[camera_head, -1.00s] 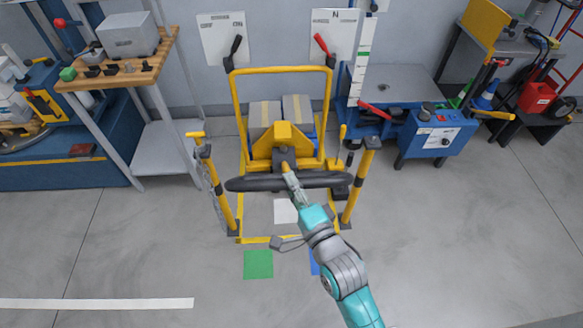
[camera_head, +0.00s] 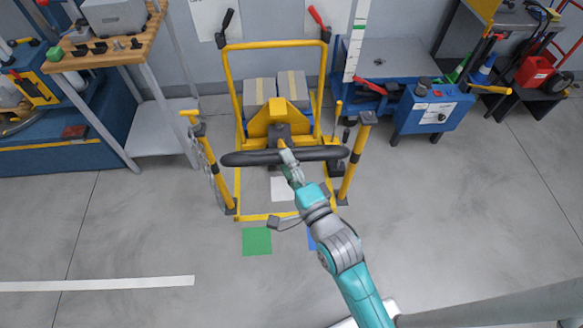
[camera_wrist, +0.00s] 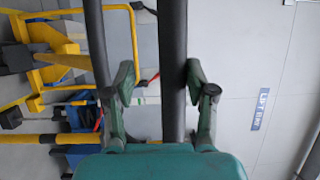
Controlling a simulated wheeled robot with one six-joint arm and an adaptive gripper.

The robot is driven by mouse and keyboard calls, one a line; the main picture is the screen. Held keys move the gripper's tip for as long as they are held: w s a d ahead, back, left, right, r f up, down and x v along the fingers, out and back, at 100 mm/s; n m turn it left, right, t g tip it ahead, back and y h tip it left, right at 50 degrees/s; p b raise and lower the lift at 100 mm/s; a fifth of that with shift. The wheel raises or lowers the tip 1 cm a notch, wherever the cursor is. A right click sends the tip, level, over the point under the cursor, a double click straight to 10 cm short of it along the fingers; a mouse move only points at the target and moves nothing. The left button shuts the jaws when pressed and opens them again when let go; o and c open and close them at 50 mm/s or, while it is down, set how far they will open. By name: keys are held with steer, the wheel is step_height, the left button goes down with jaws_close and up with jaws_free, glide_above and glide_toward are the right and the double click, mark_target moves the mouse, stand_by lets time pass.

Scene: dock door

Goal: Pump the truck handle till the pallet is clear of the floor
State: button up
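The yellow pallet truck (camera_head: 277,117) stands mid-picture in the head view. Its black handle (camera_head: 242,159) lies crosswise in front of the body. My gripper (camera_head: 290,160) is at the middle of the handle. In the wrist view, my gripper (camera_wrist: 160,82) has its fingers apart, with one dark handle bar (camera_wrist: 173,60) between them. The bar is close to the right finger, with a gap to the left finger. A second dark bar (camera_wrist: 97,40) passes outside the left finger. Grey taped boxes (camera_head: 259,92) sit behind the truck body. The pallet under them is mostly hidden, and its height off the floor cannot be told.
Yellow posts (camera_head: 357,160) stand on both sides of the truck. A white gauge strip with green marks (camera_head: 356,40) rises behind to the right. A blue machine (camera_head: 425,115) stands right and a wooden-topped bench (camera_head: 105,55) left.

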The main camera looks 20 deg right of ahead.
steer(key=s+d, duration=0.1)
steer(key=s, duration=1.1)
steer(key=shift+f, duration=0.25)
steer(key=s+d+f+n+g, duration=0.1)
steer(key=s+n, duration=0.7)
steer(key=s, duration=0.3)
steer(key=s+d+f+n+g+h, duration=0.1)
steer(key=s+f+n+g, duration=0.1)
steer(key=s+n, duration=0.7)
steer(key=shift+s+f+g, duration=0.2)
steer(key=shift+s+g, duration=0.1)
steer(key=shift+s, duration=0.9)
